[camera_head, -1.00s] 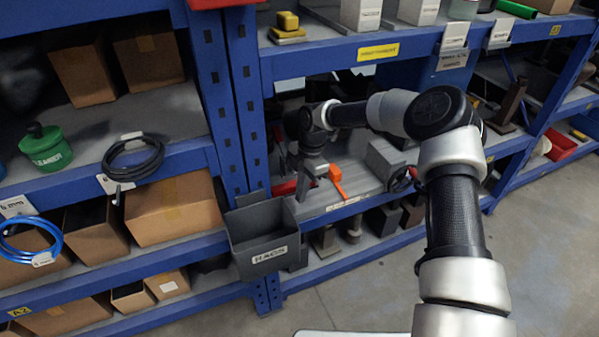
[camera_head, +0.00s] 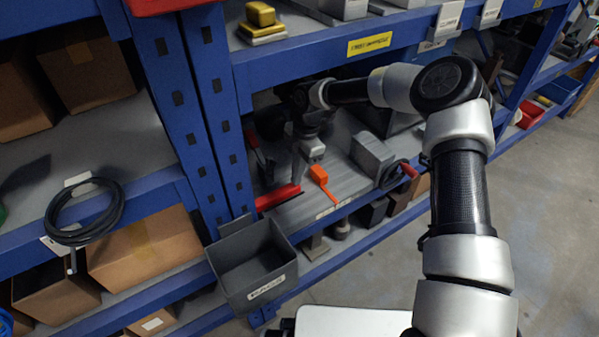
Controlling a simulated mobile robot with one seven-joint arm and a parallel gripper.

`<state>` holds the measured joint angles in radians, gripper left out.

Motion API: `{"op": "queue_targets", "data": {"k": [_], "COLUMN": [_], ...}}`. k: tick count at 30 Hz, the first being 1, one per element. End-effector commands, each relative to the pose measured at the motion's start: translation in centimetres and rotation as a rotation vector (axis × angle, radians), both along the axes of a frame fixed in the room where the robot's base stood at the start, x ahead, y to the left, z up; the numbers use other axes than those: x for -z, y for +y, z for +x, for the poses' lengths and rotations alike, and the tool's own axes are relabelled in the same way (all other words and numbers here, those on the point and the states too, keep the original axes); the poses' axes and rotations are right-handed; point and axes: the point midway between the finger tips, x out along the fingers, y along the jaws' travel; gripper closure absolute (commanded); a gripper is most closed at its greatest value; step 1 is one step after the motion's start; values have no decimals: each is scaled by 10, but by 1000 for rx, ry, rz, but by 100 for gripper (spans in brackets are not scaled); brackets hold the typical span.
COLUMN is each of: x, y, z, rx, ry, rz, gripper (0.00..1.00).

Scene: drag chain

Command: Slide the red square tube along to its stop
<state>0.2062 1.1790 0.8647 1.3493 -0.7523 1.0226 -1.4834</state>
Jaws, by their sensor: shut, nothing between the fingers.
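The red square tube (camera_head: 278,197) lies on the middle shelf, at its left end near the blue upright. My gripper (camera_head: 297,176) hangs down inside the bay from the bent arm, just above and behind the tube's right end. Its fingers are dark and small in shadow; they look shut and hold nothing. I cannot tell whether they touch the tube. The tube's left end is close to the upright, and no separate stop can be made out.
An orange tool (camera_head: 323,184) lies right of my gripper, with a grey block (camera_head: 372,155) beyond it. A grey bin (camera_head: 252,268) hangs at the front left. The upper shelf beam (camera_head: 330,52) crosses above my arm. A coiled black cable (camera_head: 84,212) is far left.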

Motion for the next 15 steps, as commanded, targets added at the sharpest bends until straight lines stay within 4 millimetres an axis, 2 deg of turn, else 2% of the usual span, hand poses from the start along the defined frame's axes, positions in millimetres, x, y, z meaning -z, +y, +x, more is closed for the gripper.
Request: {"op": "queue_targets", "data": {"k": [3,9,13,15], "x": [2,1,1,13], "y": [23,55,69,67], "z": [-17,-40,-51,-50], "rx": [-5,-4,-2,1], "ry": [0,-1,0,1], "rz": [1,0,0,2], "gripper": [100,100,100,100]}}
